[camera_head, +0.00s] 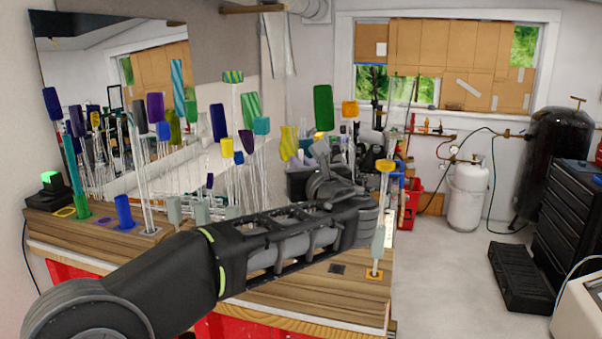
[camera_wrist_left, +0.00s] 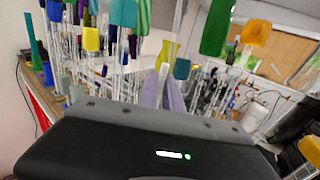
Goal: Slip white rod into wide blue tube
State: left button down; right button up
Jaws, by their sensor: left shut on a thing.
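The wide blue tube (camera_head: 123,211) stands upright at the left end of the wooden bench. It also shows at the left of the left wrist view (camera_wrist_left: 47,73). My left arm reaches across the bench, and my left gripper (camera_head: 303,158) is far to the right of the tube, largely hidden behind its own wrist. In the left wrist view the pale lilac fingers (camera_wrist_left: 162,90) are shut on a thin white piece (camera_wrist_left: 163,54), which appears to be the white rod. Its lower part is hidden between the fingers. My right gripper is not in view.
Many clear rods with coloured tops stand along the back of the bench. A green tube (camera_head: 82,205) stands left of the blue tube. A yellow-topped rod (camera_head: 385,166) stands at the right end. The front strip of the bench (camera_head: 310,297) is bare.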

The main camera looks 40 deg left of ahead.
pick_arm(q)
jog(key=shift+f, duration=0.1)
jog(key=c, duration=1.5)
grip_release()
jog(key=shift+b+v, duration=1.9)
jog(key=shift+v, duration=4.05)
